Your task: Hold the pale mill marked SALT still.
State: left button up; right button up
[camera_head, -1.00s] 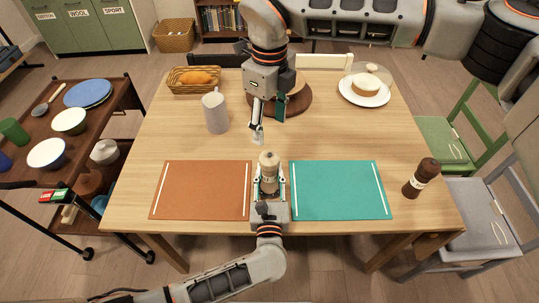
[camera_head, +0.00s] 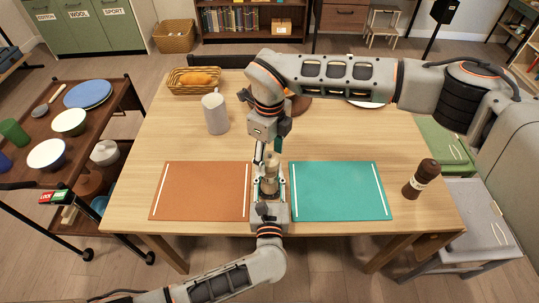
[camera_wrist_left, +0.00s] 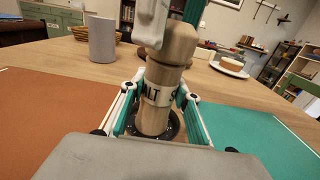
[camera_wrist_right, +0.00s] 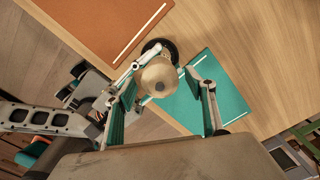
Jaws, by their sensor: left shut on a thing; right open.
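The pale wooden mill (camera_head: 271,177) stands upright on the table between the orange and teal mats. In the left wrist view the mill (camera_wrist_left: 157,95) shows a white label band with "LT" readable, and a dark round base. My left gripper (camera_head: 270,188) is shut on the mill's lower body from the front. My right gripper (camera_head: 268,158) points down over the mill's top. In the right wrist view its open fingers (camera_wrist_right: 163,85) stand on either side of the mill's rounded top (camera_wrist_right: 157,76). I cannot tell whether they touch it.
An orange mat (camera_head: 203,191) lies left and a teal mat (camera_head: 338,191) right. A dark brown mill (camera_head: 421,179) stands at the right edge. A cart with dishes (camera_head: 98,140) is at the left.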

jog(key=c, duration=1.1)
jog(key=shift+m, duration=0.3)
jog(key=m, duration=1.1)
jog(key=shift+m, duration=0.4)
jog(key=o, duration=1.1)
